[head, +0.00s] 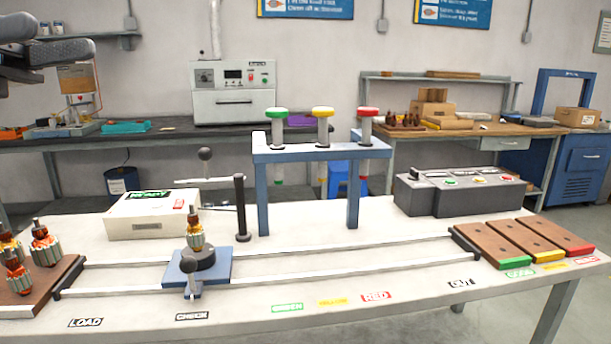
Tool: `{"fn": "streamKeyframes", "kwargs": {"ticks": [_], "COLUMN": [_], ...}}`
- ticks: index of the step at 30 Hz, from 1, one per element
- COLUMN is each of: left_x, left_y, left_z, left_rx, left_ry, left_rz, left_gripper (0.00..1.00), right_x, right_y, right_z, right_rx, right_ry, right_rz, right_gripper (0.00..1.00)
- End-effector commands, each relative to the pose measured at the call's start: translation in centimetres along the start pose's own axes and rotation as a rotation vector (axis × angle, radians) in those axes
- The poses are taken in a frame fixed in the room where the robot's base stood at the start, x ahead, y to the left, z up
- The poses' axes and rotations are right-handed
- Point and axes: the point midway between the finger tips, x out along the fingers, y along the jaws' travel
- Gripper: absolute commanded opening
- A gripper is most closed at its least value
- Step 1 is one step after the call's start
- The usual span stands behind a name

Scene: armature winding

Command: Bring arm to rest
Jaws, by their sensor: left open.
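My left gripper (58,55) is at the upper left edge of the head view, dark grey and partly cut off by the frame. It is open, with nothing seen between its fingers, high above the white table (330,265) and apart from the things on it. My right gripper is not in view. An armature (195,232) stands upright on the blue check fixture (218,270). Several more armatures (44,243) stand on the brown load tray (30,300) at the left.
Rails run from the load tray to the brown boards (500,245) with green, yellow and red ends. A blue stand (322,152) with green, yellow and red knobs rises mid-table. A white box (150,217) and grey control box (465,195) stand behind. The front strip is clear.

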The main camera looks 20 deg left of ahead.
Motion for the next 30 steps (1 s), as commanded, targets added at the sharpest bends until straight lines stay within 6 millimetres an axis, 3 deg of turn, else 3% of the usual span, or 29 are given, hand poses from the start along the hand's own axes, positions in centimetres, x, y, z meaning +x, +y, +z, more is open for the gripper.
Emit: {"fn": "streamKeyframes", "kwargs": {"ticks": [11,16,20,23,26,30], "left_x": [3.9,5.7,7.2,8.3,9.6,11.7], "left_y": [9.3,14.5,18.5,20.1,20.0,17.0], "left_z": [-4.6,-10.0,-17.5,-24.8,-32.3,-42.1], "left_rx": [-0.500,-0.853,-1.234,-1.547,-1.839,-2.214], "left_ry": [-0.360,-0.596,-0.843,-1.040,-1.219,-1.440], "left_rz": [-0.099,-0.105,-0.063,0.007,0.100,0.261], "left_gripper": [0.50,0.50,0.50,0.50,0.50,0.50], "right_x": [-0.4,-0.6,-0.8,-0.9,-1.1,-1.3], "right_y": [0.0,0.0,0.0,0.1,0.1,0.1], "right_z": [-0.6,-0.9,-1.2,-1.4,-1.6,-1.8], "right_rx": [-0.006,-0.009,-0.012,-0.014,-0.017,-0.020], "right_ry": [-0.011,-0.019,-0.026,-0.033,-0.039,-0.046], "right_rz": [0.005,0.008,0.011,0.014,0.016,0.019], "right_gripper": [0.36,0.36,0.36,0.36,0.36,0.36]}}
